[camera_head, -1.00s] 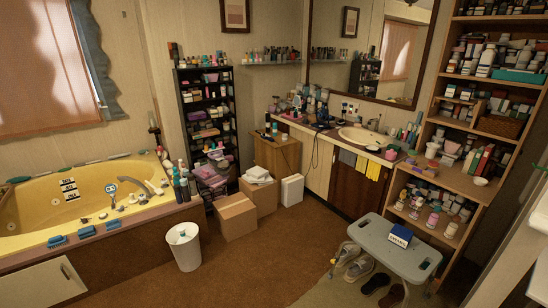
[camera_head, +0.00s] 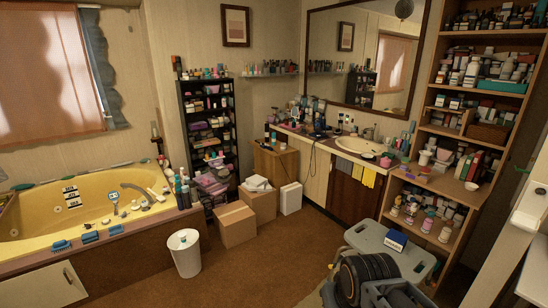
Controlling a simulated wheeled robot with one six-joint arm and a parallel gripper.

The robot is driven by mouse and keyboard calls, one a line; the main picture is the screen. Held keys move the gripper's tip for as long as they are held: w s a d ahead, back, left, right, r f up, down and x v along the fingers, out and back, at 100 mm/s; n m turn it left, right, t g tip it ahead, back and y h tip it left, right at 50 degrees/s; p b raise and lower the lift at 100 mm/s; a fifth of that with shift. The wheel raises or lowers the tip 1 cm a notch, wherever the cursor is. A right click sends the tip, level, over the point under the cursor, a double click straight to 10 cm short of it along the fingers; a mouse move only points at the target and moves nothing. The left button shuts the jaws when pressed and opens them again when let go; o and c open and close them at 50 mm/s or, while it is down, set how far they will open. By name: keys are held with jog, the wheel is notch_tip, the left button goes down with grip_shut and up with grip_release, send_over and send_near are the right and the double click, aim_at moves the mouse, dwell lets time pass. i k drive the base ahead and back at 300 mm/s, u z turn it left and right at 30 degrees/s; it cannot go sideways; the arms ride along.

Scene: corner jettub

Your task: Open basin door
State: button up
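The basin (camera_head: 358,145) is set in a counter below the wall mirror. Under it is a dark brown cabinet door (camera_head: 345,197), which looks closed. Grey and yellow cloths (camera_head: 363,174) hang over its upper part. A cream panel (camera_head: 316,178) is to the left of the dark door. Dark ribbed and grey parts of my arm show at the lower right, in front of the stool and apart from the cabinet. My gripper's fingertips are not visible.
A grey stool (camera_head: 361,237) with a blue box (camera_head: 396,240) stands in front of the right shelves. Cardboard boxes (camera_head: 237,224) and a white bin (camera_head: 184,253) stand on the left. Brown carpet (camera_head: 270,262) is clear in the middle.

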aim_at(352, 201)
jog(key=i, duration=4.1)
jog(key=z, duration=1)
